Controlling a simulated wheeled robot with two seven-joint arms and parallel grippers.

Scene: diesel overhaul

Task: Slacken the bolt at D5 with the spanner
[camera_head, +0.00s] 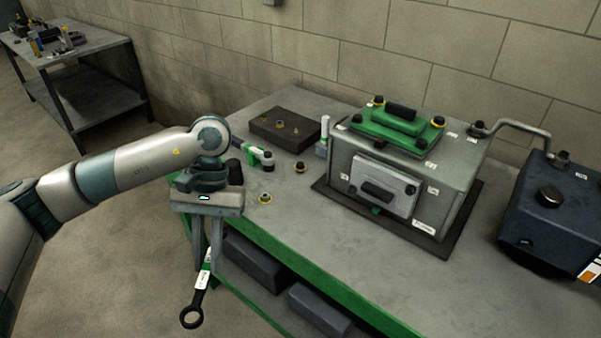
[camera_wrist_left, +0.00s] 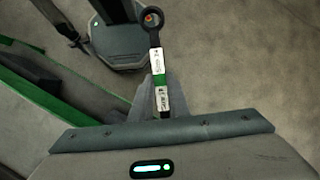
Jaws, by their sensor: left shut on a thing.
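My left gripper (camera_head: 207,262) is shut on the spanner (camera_head: 191,315) and holds it in front of the bench's left front edge. The spanner hangs down with its dark ring end lowest; its shaft has white labels and a green band. In the left wrist view the spanner (camera_wrist_left: 154,50) points away from the gripper (camera_wrist_left: 160,98), ring end farthest. The engine block (camera_head: 408,182) stands on the bench with a green top cover (camera_head: 395,128) and a grey side cover (camera_head: 383,188), each with bolts. Small white tags are unreadable, so I cannot tell which bolt is D5. My right gripper is not in view.
The bench (camera_head: 300,240) has a dark block (camera_head: 284,129), a green-handled tool (camera_head: 254,152) and loose bolts left of the engine. A pipe (camera_head: 520,127) leads to a dark blue unit (camera_head: 551,207) at right. Dark boxes (camera_head: 254,262) sit on the lower shelf. Another table (camera_head: 84,48) stands far left.

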